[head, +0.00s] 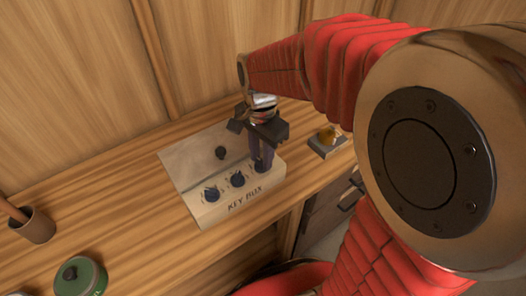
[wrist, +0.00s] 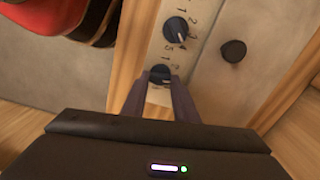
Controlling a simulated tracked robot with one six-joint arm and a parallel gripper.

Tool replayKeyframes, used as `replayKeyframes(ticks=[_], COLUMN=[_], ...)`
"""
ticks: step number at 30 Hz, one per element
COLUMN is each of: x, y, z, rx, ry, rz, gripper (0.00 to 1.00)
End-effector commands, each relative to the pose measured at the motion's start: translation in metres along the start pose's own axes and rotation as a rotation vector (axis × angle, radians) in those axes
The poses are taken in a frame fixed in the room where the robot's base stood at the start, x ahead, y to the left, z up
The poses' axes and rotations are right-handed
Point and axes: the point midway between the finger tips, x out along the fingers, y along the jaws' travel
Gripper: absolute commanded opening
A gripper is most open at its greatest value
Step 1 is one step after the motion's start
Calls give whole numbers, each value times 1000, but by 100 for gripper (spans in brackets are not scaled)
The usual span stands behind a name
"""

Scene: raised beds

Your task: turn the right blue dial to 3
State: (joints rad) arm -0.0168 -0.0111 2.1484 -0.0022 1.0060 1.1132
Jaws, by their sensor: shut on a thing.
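The key box (head: 225,209) is a pale box on the wooden counter, with dark blue dials along its front strip. The right blue dial (head: 261,169) is mostly hidden in the head view by my gripper (head: 262,157), which points down onto it. In the wrist view the right dial (wrist: 160,72) sits between the fingertips of my gripper (wrist: 160,80), shut on it. Small digits show around it, but I cannot tell which one its pointer faces. The middle dial (head: 237,179) and left dial (head: 211,194) stand free; the middle dial (wrist: 175,29) shows a white pointer mark.
The box's grey lid (head: 195,160) has a small dark knob (head: 221,152). A small block with a yellow-orange top (head: 328,138) lies right of the box. A brown cup (head: 34,226) and a green round tin (head: 80,276) stand at the left. Drawers are below the counter at right.

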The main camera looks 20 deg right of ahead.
Motion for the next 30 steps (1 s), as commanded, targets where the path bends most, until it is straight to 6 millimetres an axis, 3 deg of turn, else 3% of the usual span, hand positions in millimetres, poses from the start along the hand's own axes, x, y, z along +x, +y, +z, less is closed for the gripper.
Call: replayKeyframes(ticks=[9,24,25,30], x=[-1,-1,-1,-1], y=[-3,-4,-4,-3], z=[1,2,2,2], rx=[139,161,161,160], ry=[-2,-3,-3,-2], rz=[-8,-11,-11,-8], gripper=[4,4,29,41])
